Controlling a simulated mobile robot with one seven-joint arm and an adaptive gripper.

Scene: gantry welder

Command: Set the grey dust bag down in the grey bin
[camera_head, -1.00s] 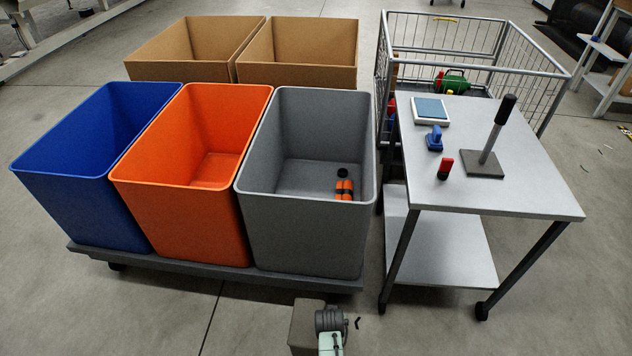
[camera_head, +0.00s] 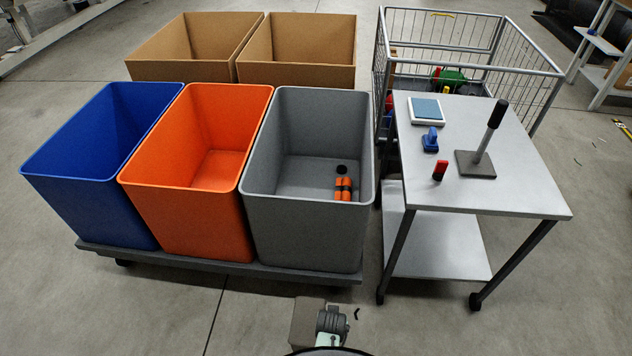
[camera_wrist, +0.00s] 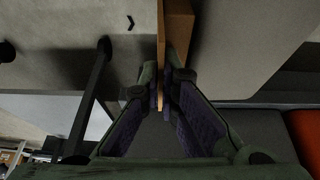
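The grey bin (camera_head: 308,230) stands at the right end of a row of three in the head view. Part of its wall shows in the wrist view (camera_wrist: 245,128). My gripper (camera_wrist: 166,88) is shut on a thin tan edge (camera_wrist: 176,40) in the wrist view. A large grey body beside that edge looks like the grey dust bag (camera_wrist: 240,45). The bag shows grey-brown at the bottom of the head view (camera_head: 304,322), in front of the bins and outside them. My arm partly hides it.
Orange (camera_head: 195,215) and blue (camera_head: 95,190) bins share the low dolly (camera_head: 220,262) with the grey bin. Cardboard boxes (camera_head: 300,72) stand behind. A grey table (camera_head: 520,185) stands close on the right, with a wire cage (camera_head: 470,50) behind it.

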